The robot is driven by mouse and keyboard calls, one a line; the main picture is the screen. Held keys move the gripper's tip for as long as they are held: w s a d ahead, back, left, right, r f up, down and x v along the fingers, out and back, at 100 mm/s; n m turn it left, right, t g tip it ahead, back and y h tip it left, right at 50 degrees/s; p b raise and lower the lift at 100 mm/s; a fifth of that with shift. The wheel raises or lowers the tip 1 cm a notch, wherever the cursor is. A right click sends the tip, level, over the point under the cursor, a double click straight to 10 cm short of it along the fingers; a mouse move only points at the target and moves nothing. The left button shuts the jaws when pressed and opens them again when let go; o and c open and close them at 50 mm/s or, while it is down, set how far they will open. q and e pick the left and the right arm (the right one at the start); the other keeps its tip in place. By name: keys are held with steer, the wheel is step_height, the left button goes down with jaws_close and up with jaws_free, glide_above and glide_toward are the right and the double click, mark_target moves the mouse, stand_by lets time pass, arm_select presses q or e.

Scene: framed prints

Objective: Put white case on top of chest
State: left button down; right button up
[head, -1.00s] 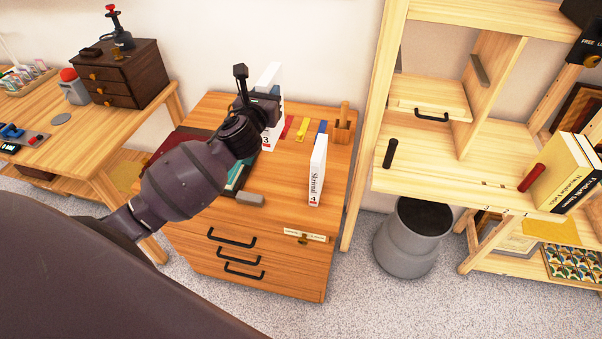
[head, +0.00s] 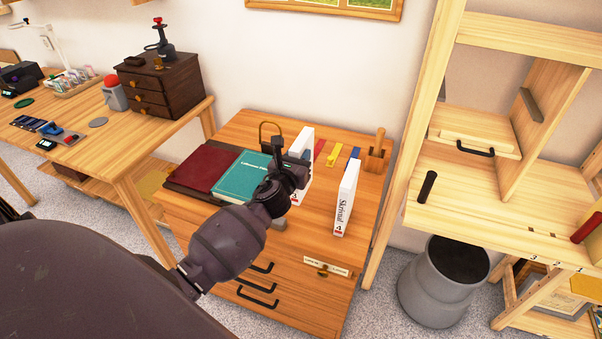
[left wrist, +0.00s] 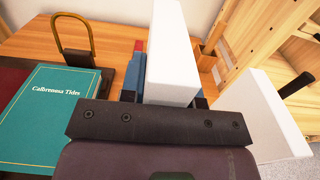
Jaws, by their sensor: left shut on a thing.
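The wooden chest (head: 318,290) with black drawer handles stands against the wall in the head view. My left gripper (head: 298,172) is shut on a white case (head: 303,140), held upright at the chest top. The white case also fills the middle of the left wrist view (left wrist: 172,55), between the fingers. I cannot tell whether its base touches the chest top. A second white case (head: 346,198), with "Skriual" on its spine, stands upright on the chest to the right. It shows at the right of the wrist view (left wrist: 262,115). My right gripper is not in view.
A teal book (head: 245,176) and a dark red book (head: 206,166) lie left of the gripper on the chest. Coloured strips (head: 335,155) and a wooden holder (head: 376,158) are at its back right. A wooden desk (head: 425,205) and grey bin (head: 445,280) stand right.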

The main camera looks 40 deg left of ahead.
arm_select(q)
step_height(320, 180, down, 5)
steer(key=shift+f+b, duration=0.1)
steer(key=shift+b, duration=1.05)
steer(key=c, duration=0.9)
jaws_free()
steer(key=shift+o, duration=0.3)
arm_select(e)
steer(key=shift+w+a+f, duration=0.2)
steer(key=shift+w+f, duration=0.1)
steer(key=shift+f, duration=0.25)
arm_select(q)
steer(key=shift+r, duration=0.2)
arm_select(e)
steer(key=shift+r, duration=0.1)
